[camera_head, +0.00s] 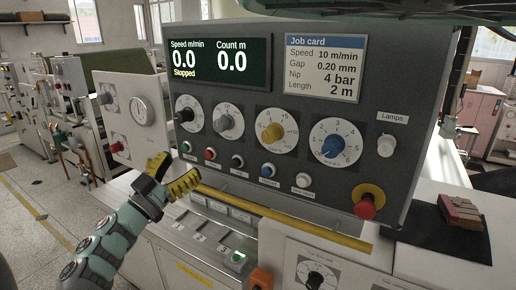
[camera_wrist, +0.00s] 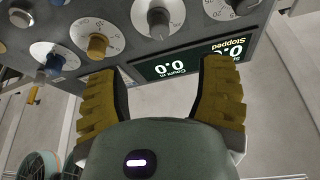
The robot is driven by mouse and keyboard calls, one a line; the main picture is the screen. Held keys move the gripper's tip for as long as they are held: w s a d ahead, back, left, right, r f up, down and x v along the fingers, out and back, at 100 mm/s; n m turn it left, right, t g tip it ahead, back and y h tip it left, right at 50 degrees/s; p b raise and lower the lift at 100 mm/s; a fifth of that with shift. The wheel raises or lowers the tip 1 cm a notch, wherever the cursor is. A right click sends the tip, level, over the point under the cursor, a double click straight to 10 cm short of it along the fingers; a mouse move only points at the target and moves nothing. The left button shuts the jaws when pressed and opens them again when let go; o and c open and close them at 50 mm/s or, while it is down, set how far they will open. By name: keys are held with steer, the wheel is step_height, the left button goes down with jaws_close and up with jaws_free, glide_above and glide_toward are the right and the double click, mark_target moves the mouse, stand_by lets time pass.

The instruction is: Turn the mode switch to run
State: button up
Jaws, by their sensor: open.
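My gripper (camera_head: 174,172) is open and empty, with yellow ribbed fingers, in front of the left lower part of the grey control panel (camera_head: 310,195). In the wrist view its two fingers (camera_wrist: 160,78) stand apart with nothing between them. No label reading mode or run is legible, so I cannot tell which control is the mode switch. A black knob on a white plate (camera_head: 315,280) sits low on the front cabinet, its lettering too small to read. The panel carries a black-knobbed dial (camera_head: 186,114), a grey one (camera_head: 226,122), a yellow one (camera_head: 271,132) and a blue one (camera_head: 331,146).
The display (camera_head: 215,62) reads 0.0 and Stopped. A job card (camera_head: 325,67) is beside it. A row of small buttons (camera_head: 238,161) runs under the dials. A red emergency button (camera_head: 366,207), a white Lamps knob (camera_head: 386,145) and a yellow bar (camera_head: 290,219) are near.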

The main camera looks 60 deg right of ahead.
mark_target(217, 129)
steer(key=p+x, duration=0.3)
steer(key=x, duration=0.3)
steer(key=p+x, duration=0.3)
steer(key=x, duration=0.3)
steer(key=shift+s+d+r, duration=0.2)
steer(key=shift+d+r, duration=0.05)
steer(key=shift+r, duration=0.05)
steer(key=shift+p+x, duration=0.4)
steer(key=shift+x, duration=0.85)
steer(key=shift+f, duration=0.1)
steer(key=shift+w, duration=0.1)
jaws_close()
